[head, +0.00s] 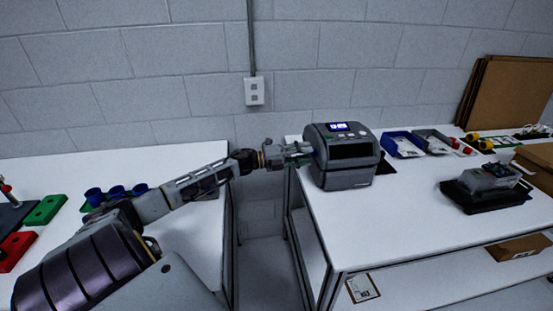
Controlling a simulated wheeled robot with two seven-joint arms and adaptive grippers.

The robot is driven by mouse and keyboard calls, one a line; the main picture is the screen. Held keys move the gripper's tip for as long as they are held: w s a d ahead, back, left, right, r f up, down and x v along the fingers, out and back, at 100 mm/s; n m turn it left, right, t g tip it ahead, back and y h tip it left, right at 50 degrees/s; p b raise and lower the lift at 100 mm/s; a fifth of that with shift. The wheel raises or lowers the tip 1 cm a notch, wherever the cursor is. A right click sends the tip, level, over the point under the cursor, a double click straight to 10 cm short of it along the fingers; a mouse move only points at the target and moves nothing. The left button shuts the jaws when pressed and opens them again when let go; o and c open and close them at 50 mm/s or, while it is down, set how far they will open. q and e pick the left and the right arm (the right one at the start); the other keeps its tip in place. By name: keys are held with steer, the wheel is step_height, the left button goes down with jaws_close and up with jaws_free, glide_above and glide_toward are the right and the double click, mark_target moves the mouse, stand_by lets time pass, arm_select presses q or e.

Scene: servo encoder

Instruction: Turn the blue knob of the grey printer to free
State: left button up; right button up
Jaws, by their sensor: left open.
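The grey printer (345,178) stands upright on the left end of the right white table, its small display lit. My left arm reaches across the gap between the tables from the left. My left gripper (305,150) is open at the printer's left side, its fingertips close to or touching the casing; I cannot tell which. The blue knob cannot be made out; the gripper may cover it. My right gripper is not in view.
A blue bin (402,145) and a grey bin (433,143) stand behind the printer to the right. A grey device on a black tray (463,194) lies further right. Cardboard sheets (505,95) lean on the wall. The table front between printer and tray is clear.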

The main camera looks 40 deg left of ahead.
arm_select(q)
steer(key=v, duration=1)
steer(key=shift+s, duration=0.35)
stand_by(0.6)
steer(key=shift+a, duration=0.15)
stand_by(0.5)
